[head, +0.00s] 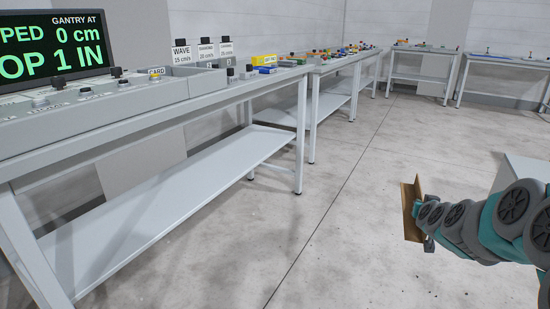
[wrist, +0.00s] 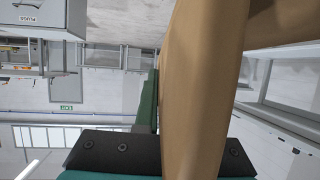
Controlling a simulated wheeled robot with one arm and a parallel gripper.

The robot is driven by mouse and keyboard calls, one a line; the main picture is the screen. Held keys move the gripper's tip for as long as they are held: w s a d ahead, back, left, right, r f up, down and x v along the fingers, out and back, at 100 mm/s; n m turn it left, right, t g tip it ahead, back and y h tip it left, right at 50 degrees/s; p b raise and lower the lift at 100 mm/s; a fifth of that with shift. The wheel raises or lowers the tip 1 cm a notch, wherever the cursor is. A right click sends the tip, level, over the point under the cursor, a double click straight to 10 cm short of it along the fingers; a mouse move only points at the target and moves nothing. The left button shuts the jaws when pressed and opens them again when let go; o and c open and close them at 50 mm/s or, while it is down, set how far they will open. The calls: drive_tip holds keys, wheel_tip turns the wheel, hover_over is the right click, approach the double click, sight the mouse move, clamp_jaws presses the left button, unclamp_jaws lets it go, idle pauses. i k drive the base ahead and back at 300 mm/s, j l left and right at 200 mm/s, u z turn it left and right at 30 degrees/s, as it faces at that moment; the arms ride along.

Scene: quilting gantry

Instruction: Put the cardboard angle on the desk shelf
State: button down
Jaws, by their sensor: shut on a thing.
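The cardboard angle (head: 409,212) is a tan, upright folded strip at the end of my arm in the head view. My gripper (head: 421,212) is shut on it, held out over open floor to the right of the desk. In the wrist view the cardboard (wrist: 205,90) fills the middle, tight against the dark gripper part, and hides much behind it. The desk shelf (head: 180,190) is the pale lower board under the control desk (head: 150,120) at left in the head view. The visible shelf is bare, and the cardboard is well apart from it.
The desk top carries a display (head: 55,45), knobs and small labelled blocks. Metal legs (head: 300,140) stand at the shelf's right end. More benches (head: 420,75) line the back. The floor (head: 310,235) between desk and arm is clear.

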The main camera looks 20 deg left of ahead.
sight(264, 144)
drive_tip(key=i+u, duration=0.15)
drive_tip(key=i, duration=0.3)
drive_tip(key=i+l+u, duration=0.15)
drive_tip(key=i, duration=0.3)
drive_tip(key=i+l+u, duration=0.15)
drive_tip(key=i, duration=0.3)
drive_tip(key=i+l+u, duration=0.15)
drive_tip(key=i, duration=0.25)
drive_tip(key=i+l+u, duration=0.15)
drive_tip(key=u, duration=0.25)
drive_tip(key=i+l+u, duration=0.55)
drive_tip(key=u, duration=0.25)
drive_tip(key=i+l+u, duration=0.15)
drive_tip(key=l+u, duration=0.3)
drive_tip(key=i+l+u, duration=0.1)
drive_tip(key=l+u, duration=0.6)
drive_tip(key=l, duration=0.3)
drive_tip(key=l+u, duration=0.3)
drive_tip(key=l, duration=0.35)
